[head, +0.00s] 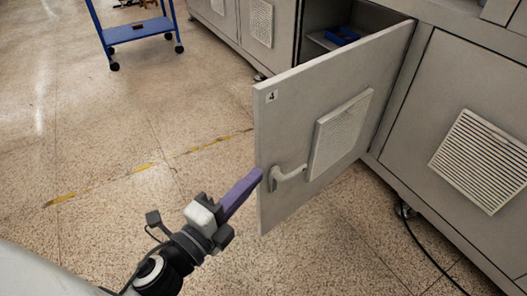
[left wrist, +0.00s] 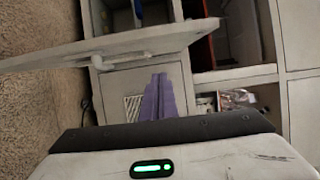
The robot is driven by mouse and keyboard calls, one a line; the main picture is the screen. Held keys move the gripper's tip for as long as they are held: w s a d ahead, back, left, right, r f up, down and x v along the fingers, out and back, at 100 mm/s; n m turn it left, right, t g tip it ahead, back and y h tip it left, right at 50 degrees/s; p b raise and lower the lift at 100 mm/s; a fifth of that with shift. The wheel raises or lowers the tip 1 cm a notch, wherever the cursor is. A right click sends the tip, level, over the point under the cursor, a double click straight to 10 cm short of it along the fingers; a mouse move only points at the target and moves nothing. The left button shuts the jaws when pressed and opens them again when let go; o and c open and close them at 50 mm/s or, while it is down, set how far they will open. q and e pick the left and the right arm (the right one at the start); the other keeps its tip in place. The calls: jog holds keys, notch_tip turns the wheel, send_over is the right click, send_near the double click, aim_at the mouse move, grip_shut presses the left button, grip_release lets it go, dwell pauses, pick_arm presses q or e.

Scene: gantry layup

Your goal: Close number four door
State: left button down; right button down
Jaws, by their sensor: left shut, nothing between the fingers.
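The number four door (head: 290,125) is a grey cabinet door standing wide open in the head view. It bears a small "4" label, a vented panel and a pale lever handle (head: 289,175). My left gripper (head: 258,176), with purple fingers, is shut and empty. In the head view its tips appear right beside the door's free edge, near the handle; I cannot tell if they touch. In the left wrist view the door (left wrist: 150,44) crosses the upper part with its handle (left wrist: 104,60), and the gripper (left wrist: 158,80) points below it. My right gripper is not in view.
The open cabinet (head: 322,22) holds blue items (head: 341,36). A closed vented door (head: 465,150) is to the right. A blue cart (head: 137,32) stands at the upper left. A black cable (head: 428,252) lies on the floor at right. The speckled floor at left is clear.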

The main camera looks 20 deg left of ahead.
aim_at(263, 145)
pick_arm(q)
jog(key=w, duration=1)
jog(key=shift+w+a+p, duration=0.3)
jog(key=shift+a+p, duration=0.05)
jog(key=shift+w+a, duration=0.2)
jog(key=shift+a, duration=0.15)
jog(key=shift+a, duration=0.1)
